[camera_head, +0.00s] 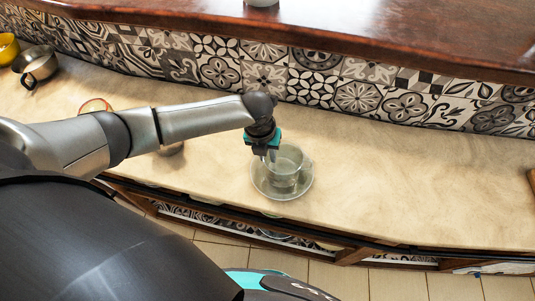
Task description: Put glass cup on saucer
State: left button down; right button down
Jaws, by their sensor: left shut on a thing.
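A clear glass cup (286,166) is in the middle of the head view, upright, over a glass saucer (282,191) on the pale counter. Seen from above, the cup lies within the saucer's rim; I cannot tell whether it touches the saucer. My left gripper (270,152) points down at the cup's left side and is shut on the cup there. The fingertips are small and partly hidden against the glass. My right gripper is not in view.
A metal pot (38,62) and a yellow cup (8,48) stand at the far left. A round item (95,105) sits behind my left arm. A tiled wall and wooden shelf (400,35) rise behind.

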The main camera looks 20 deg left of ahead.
pick_arm(q)
jog(key=shift+f, duration=0.15)
jog(key=c, duration=0.8)
grip_release()
jog(key=shift+o, duration=0.2)
jog(key=shift+r, duration=0.2)
notch_tip(320, 180, up, 12)
jog(key=s+p, duration=0.1)
jog(key=shift+s+a+f, duration=0.15)
jog(key=shift+a, duration=0.3)
